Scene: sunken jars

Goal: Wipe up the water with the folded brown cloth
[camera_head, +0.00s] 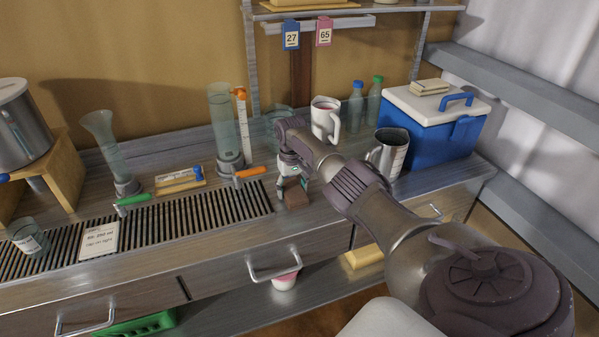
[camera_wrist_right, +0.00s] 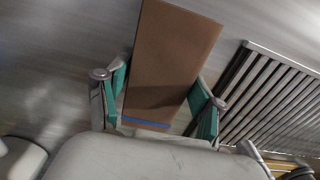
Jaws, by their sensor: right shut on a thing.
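The folded brown cloth (camera_head: 296,194) is at the counter, just right of the slatted drain. It also fills the middle of the right wrist view (camera_wrist_right: 172,55), with a blue stripe near its lower end. My right gripper (camera_head: 289,182) is shut on the cloth, its green-lined fingers (camera_wrist_right: 161,92) on either side of it. I cannot tell whether the cloth presses on the counter. I cannot make out any water; the arm hides part of the counter. My left gripper is not in view.
The slatted drain (camera_head: 190,214) lies left of the cloth. Two glass cylinders (camera_head: 222,120) (camera_head: 105,145) stand behind it. A white mug (camera_head: 326,122), a metal jug (camera_head: 388,152) and a blue cooler (camera_head: 432,125) stand to the right. A label card (camera_head: 100,239) lies on the drain.

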